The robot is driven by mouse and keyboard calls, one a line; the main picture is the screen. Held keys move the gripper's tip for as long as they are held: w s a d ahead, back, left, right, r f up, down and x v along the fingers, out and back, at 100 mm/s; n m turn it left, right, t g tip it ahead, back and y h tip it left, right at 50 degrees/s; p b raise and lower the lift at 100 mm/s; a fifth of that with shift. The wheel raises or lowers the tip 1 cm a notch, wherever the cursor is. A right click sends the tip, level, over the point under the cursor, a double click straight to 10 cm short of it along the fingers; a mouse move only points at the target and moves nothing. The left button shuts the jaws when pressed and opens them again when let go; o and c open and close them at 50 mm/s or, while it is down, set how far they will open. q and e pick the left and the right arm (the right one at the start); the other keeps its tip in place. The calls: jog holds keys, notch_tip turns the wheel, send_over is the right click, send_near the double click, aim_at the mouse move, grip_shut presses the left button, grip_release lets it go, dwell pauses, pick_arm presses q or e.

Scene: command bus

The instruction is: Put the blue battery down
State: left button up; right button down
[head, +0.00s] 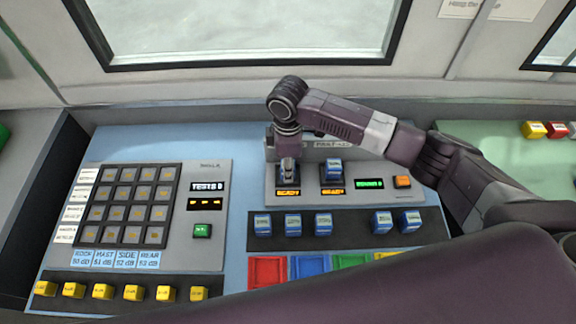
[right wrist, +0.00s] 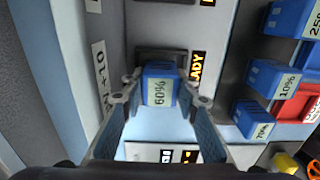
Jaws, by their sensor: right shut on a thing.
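My right gripper (head: 288,170) points down over the left bay of the grey charger panel (head: 370,198). In the right wrist view its two fingers (right wrist: 160,105) are shut on a blue battery (right wrist: 160,85) with a 60% label. The battery is lined up with the dark bay (right wrist: 160,54); I cannot tell whether it is seated or just above. In the head view the gripper mostly hides it. Another blue battery (head: 333,167) stands in the right bay. My left gripper is not in view.
A dark rack (head: 352,237) in front holds several blue batteries (head: 323,223), with a gap in its row. Red (head: 267,271), blue and green trays lie nearer. A keypad panel (head: 218,255) with yellow blocks (head: 132,293) before it is on the left.

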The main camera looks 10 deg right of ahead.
jog(key=c, duration=1.8)
grip_release()
jog(key=shift+f, duration=0.1)
jog(key=shift+o, duration=0.2)
notch_tip(320, 180, up, 12)
jog(key=b, duration=0.1)
jog(key=shift+r+b, duration=0.2)
jog(key=shift+b, duration=0.1)
jog(key=shift+f, duration=0.1)
